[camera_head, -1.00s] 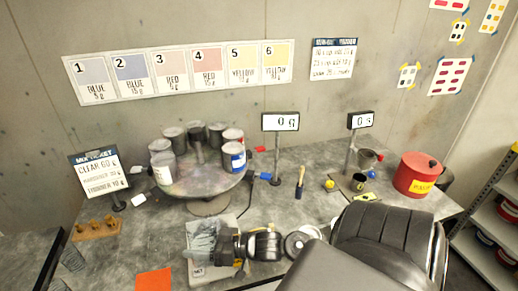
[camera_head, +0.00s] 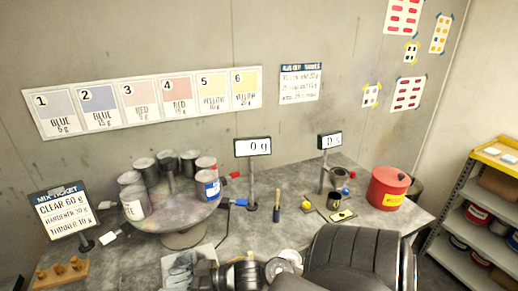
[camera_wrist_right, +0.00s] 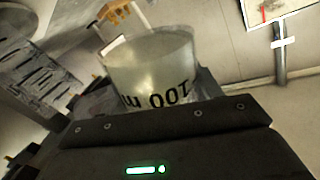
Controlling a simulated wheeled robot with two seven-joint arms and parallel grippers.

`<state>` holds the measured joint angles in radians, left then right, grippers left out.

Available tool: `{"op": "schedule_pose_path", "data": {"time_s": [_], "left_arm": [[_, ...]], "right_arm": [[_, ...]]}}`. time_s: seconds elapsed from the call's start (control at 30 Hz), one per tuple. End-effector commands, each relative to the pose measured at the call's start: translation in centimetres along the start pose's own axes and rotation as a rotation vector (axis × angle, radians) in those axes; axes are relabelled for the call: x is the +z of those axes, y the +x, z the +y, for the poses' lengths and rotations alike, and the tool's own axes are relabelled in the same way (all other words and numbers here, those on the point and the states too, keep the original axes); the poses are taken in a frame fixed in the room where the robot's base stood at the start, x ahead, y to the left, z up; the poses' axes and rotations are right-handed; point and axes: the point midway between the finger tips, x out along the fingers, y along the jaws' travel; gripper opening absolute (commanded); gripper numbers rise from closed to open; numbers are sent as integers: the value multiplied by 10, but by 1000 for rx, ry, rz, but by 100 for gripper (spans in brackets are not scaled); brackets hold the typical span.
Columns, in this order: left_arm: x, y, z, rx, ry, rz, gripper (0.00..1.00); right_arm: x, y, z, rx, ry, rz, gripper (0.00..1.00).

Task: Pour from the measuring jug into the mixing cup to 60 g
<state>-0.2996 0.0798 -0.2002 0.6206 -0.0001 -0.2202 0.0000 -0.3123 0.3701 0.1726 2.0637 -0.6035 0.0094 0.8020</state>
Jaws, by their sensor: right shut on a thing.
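The measuring jug (camera_wrist_right: 150,65) is a clear vessel with dark "100 m" lettering that appears upside down in the right wrist view. My right gripper (camera_wrist_right: 165,112) is shut on it. In the head view, my right arm comes in from the lower right, and the gripper (camera_head: 212,276) is at the bottom edge over pale printed paper. The jug's outline is unclear there. I cannot make out the mixing cup for certain. A display (camera_head: 252,147) on a post reads 0 g. The mix ticket (camera_head: 63,212) lists CLEAR 60 g. My left gripper is not in view.
A round turntable (camera_head: 178,218) with several cans stands behind the gripper. A wooden holder (camera_head: 62,271) is at lower left. A brush (camera_head: 277,207), a second display (camera_head: 330,141) and a red pot (camera_head: 388,188) stand to the right. Shelves (camera_head: 490,215) are at far right.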

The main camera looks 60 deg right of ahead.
Motion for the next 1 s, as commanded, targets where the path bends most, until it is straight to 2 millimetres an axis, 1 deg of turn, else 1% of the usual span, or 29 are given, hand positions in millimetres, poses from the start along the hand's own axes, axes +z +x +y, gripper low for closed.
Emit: {"op": "schedule_pose_path", "data": {"time_s": [0.17,0.6,1.0], "left_arm": [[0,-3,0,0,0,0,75],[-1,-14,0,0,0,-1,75],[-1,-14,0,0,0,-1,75]], "right_arm": [[-1,0,3,0,14,-2,35],[1,4,29,-1,133,-16,35],[2,4,32,-1,149,-18,35]]}}
